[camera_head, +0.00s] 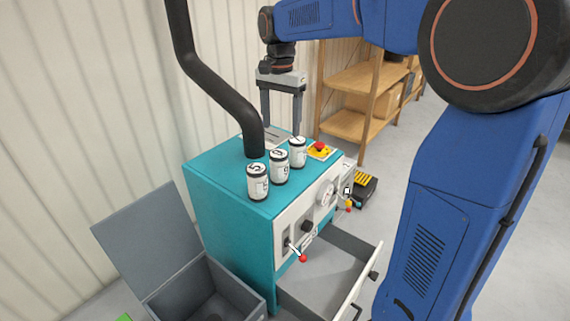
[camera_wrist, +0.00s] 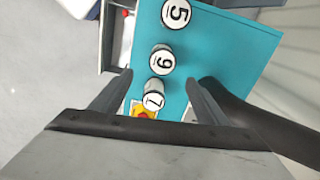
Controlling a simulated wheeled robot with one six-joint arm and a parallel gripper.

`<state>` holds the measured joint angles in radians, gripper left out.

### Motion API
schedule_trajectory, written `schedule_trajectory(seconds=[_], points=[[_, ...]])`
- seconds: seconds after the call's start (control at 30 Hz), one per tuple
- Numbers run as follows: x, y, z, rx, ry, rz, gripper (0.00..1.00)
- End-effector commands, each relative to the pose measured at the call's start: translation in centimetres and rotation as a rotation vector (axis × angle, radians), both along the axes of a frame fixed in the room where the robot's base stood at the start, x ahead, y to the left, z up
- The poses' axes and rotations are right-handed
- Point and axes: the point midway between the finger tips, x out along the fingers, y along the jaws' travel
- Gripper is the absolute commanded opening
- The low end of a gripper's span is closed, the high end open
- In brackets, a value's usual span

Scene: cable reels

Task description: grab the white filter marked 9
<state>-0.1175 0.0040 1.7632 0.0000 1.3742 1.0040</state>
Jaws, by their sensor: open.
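The white filter marked 9 (camera_head: 279,167) stands upright on the teal cabinet top, the middle one of three white cans with dark rims. It also shows in the wrist view (camera_wrist: 162,61). The filter marked 5 (camera_head: 258,182) is nearer the front left, and the one marked 7 (camera_head: 297,153) is behind to the right. My gripper (camera_head: 282,124) is open and empty, pointing down above the back of the cabinet. In the wrist view, 7 (camera_wrist: 154,95) appears between my fingers (camera_wrist: 159,77), and 9 appears just beyond the fingertips.
The teal cabinet (camera_head: 225,185) has a thick black hose (camera_head: 215,80) rising from its top, left of the filters. A red button on a yellow base (camera_head: 319,149) sits beside 7. An open drawer (camera_head: 325,265) and an open grey bin (camera_head: 150,240) are below.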

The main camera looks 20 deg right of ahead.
Motion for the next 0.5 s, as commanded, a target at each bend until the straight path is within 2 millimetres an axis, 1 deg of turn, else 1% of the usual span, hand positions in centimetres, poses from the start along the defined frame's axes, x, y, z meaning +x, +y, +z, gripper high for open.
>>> schedule_trajectory(seconds=[0.1,0.5], points=[[-0.1,0.0,-2.2,0.0,0.004,0.001,0.68],[-0.1,0.0,-9.0,0.0,0.004,0.002,0.68]])
